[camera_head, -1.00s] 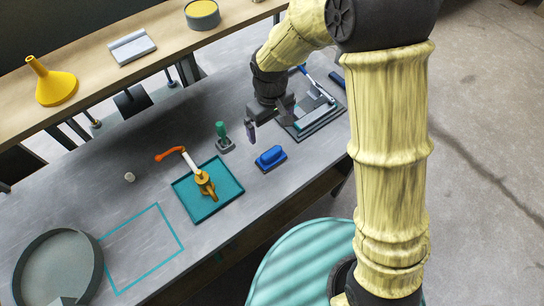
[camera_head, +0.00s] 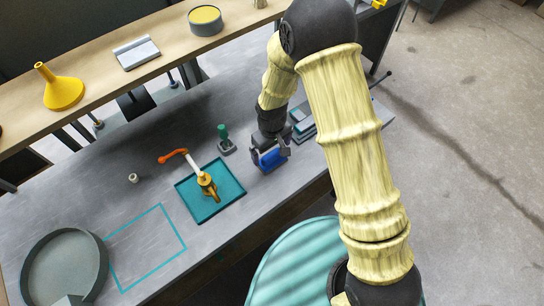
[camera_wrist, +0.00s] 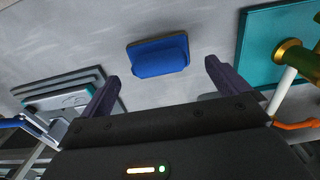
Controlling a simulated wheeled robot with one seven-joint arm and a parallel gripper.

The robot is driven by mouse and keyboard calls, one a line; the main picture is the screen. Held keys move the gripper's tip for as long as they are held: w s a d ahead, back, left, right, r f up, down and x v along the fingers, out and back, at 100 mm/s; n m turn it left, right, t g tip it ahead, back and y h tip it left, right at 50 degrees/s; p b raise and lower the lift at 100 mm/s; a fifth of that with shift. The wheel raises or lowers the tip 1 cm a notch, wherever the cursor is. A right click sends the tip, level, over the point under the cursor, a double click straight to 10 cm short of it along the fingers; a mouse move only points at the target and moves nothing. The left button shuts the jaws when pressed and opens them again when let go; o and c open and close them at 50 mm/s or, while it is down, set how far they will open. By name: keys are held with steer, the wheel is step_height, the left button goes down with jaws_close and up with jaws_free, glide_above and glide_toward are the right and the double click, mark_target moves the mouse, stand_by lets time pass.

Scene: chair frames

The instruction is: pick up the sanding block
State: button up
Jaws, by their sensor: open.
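The sanding block (camera_wrist: 158,57) has a blue grip on a thin dark base and lies flat on the grey bench. In the wrist view it sits beyond my open fingertips, roughly centred between them. My gripper (camera_wrist: 162,78) is open and empty, with one dark finger to each side. In the head view my gripper (camera_head: 270,155) is right at the block (camera_head: 270,160) and partly hides it. I cannot tell any contact there, and the wrist view shows a gap between fingers and block.
A teal tray (camera_head: 231,183) with a brass-coloured fitting (camera_head: 207,186) is left of the block. A green-topped tool (camera_head: 223,133) stands close behind. Stacked grey plates (camera_wrist: 58,94) are on the other side. A round grey pan (camera_head: 103,265) is at far left.

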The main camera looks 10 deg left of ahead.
mark_target(272, 154)
steer(key=shift+f, duration=0.5)
steer(key=shift+w+f+p, duration=0.1)
steer(key=shift+f+p, duration=1.1)
steer(key=shift+f, duration=1.4)
steer(key=c, duration=0.9)
steer(key=shift+r, duration=0.1)
